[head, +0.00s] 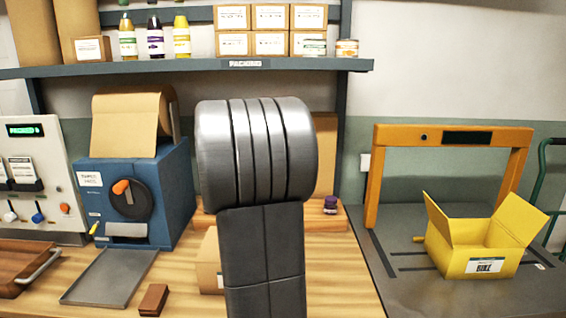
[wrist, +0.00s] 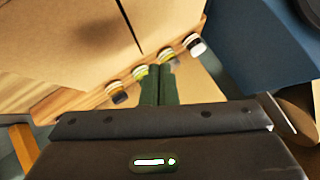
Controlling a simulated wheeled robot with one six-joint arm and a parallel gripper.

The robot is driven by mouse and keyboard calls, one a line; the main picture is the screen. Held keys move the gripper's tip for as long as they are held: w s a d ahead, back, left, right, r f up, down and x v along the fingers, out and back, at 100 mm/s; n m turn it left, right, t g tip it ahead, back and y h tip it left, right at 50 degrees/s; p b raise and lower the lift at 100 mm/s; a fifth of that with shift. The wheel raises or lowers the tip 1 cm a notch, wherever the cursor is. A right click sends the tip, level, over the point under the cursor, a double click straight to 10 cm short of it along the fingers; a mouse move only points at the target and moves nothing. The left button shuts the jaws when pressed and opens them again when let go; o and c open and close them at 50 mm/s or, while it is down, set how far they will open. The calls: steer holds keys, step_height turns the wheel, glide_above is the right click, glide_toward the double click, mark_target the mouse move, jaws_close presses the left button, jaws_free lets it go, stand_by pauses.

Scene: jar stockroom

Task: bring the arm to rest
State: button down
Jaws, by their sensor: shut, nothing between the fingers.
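My arm stands in the middle of the head view as a grey link with a ribbed, rounded top, upright in front of the bench. My gripper is hidden in the head view. In the wrist view my gripper (wrist: 158,72) shows two dark green fingers side by side, touching, with nothing between them. Several small jars or bottles (wrist: 118,94) with pale and dark tops show in a slanting row around the fingertips. I cannot tell how far they are from the fingers.
A blue machine (head: 178,200) with a metal tray (head: 110,277) stands left of my arm on the wooden bench (head: 345,285). A brown block (head: 153,299) lies in front. A shelf (head: 190,67) runs above. An orange frame (head: 372,190) and yellow open box (head: 490,265) stand right.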

step_height(320, 180, down, 4)
steer(key=b, duration=0.2)
steer(key=shift+d+f+b, duration=0.15)
steer(key=shift+f+b, duration=0.05)
steer(key=shift+b, duration=0.1)
steer(key=r, duration=0.1)
steer(key=d+r+p, duration=0.1)
steer(key=r, duration=0.1)
steer(key=d+r+p, duration=0.1)
steer(key=shift+s+d+r, duration=0.1)
steer(key=shift+d+r, duration=0.15)
steer(key=shift+r, duration=0.1)
steer(key=shift+d+r, duration=0.15)
steer(key=shift+d, duration=0.1)
steer(key=shift+d+r+m+t+y+b, duration=0.15)
steer(key=shift+d+r+m+y+b, duration=0.35)
steer(key=shift+d+y+b, duration=0.3)
steer(key=shift+d+r+m+t+y+b, duration=0.2)
steer(key=shift+d+r+m+y+b, duration=0.4)
steer(key=shift+d, duration=0.25)
steer(key=shift+d+r+m+t+y+b, duration=0.15)
steer(key=shift+d+r+m+y+b, duration=0.25)
steer(key=shift+d+y+b, duration=0.45)
steer(key=shift+s, duration=0.15)
